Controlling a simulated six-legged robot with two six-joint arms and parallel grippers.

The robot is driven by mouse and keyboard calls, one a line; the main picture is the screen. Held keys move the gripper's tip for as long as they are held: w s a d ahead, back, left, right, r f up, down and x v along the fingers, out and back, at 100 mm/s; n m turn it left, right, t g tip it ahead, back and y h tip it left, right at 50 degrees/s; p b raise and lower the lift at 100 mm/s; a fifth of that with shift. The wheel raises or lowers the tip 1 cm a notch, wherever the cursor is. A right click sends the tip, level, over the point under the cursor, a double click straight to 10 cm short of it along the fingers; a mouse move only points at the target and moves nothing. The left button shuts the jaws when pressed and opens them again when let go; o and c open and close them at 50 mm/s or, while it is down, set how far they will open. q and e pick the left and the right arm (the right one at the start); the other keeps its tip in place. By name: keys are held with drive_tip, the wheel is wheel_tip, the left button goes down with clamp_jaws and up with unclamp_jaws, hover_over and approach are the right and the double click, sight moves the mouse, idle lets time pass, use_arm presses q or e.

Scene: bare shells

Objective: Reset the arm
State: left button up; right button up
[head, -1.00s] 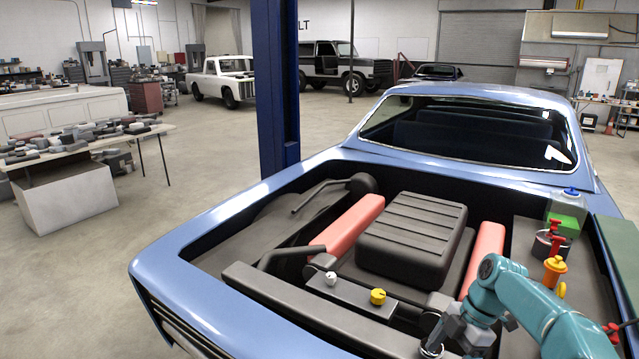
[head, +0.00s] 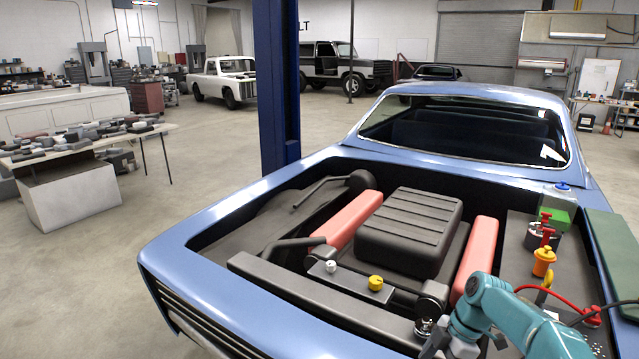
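My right arm (head: 505,312) is teal and comes in from the lower right, low over the front right of the open engine bay of the blue car (head: 220,215). Its grey gripper (head: 437,346) is at the bottom edge of the view, close by a small silver cap (head: 424,326) on the front crossbar. The fingers are cut off and small, so I cannot tell whether they are open or hold anything. My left arm and gripper are not in view.
The black engine cover (head: 412,230) lies between two red covers. A yellow cap (head: 376,283) and a white cap (head: 331,266) sit in front. At right are an orange-topped part (head: 543,262), a red cable (head: 550,299) and a green panel (head: 612,245). A blue post (head: 277,90) stands behind.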

drive_tip(key=s+a+f+m, duration=0.4)
drive_tip(key=f+m, duration=0.1)
drive_tip(key=f, duration=0.3)
drive_tip(key=s+a+f+m, duration=0.3)
drive_tip(key=s+f+m, duration=0.15)
drive_tip(key=f, duration=0.45)
drive_tip(key=s+a+f+m, duration=0.2)
drive_tip(key=s+m, duration=0.3)
drive_tip(key=s, duration=0.5)
drive_tip(key=s+a+f+m+t, duration=0.1)
drive_tip(key=s+a+f+m, duration=0.2)
drive_tip(key=s+m, duration=0.3)
drive_tip(key=s+b, duration=0.1)
drive_tip(key=s, duration=0.4)
drive_tip(key=shift+a, duration=0.35)
drive_tip(key=shift+f, duration=0.1)
drive_tip(key=shift+s, duration=0.15)
